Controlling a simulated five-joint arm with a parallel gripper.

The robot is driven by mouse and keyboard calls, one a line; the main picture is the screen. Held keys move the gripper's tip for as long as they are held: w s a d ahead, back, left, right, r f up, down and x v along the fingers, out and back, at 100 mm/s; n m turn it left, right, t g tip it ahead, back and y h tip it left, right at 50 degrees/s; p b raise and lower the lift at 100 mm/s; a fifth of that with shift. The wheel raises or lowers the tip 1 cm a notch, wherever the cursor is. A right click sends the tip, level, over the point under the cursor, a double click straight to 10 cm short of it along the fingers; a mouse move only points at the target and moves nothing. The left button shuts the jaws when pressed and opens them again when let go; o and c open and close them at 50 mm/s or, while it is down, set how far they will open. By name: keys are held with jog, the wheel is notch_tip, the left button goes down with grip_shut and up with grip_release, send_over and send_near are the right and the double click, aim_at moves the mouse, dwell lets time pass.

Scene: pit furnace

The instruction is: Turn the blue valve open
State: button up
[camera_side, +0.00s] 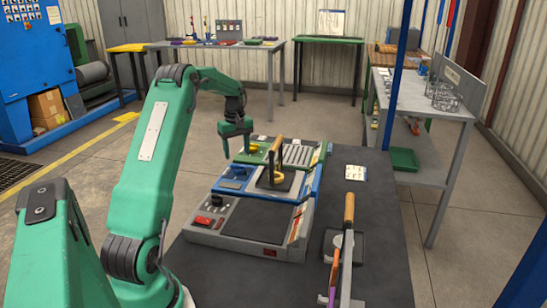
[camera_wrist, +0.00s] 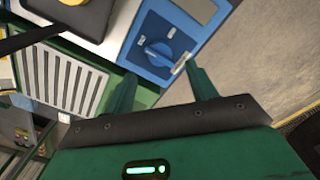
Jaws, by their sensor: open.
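The blue valve (camera_wrist: 160,53) is a round knob with a raised grip bar on a blue panel, between small pale labels in the wrist view. In the side view the blue panel (camera_side: 234,173) is the left part of the middle unit, and the knob is small there. My gripper (camera_side: 236,155) points down above the left part of the units, near the blue panel. In the wrist view my gripper (camera_wrist: 158,74) has its two green fingers spread apart, with nothing between them. The knob appears just beyond the fingertips, apart from them.
A green unit with a slotted grille (camera_side: 298,155) stands behind the blue one. A wooden-handled tool (camera_side: 278,160) stands on a black pad right of the valve. A grey unit with a red button (camera_side: 202,220) is in front. Long-handled tools (camera_side: 348,240) lie at right.

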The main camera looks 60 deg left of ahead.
aim_at(238, 169)
jog(key=shift+f, duration=3.2)
jog(key=c, duration=1)
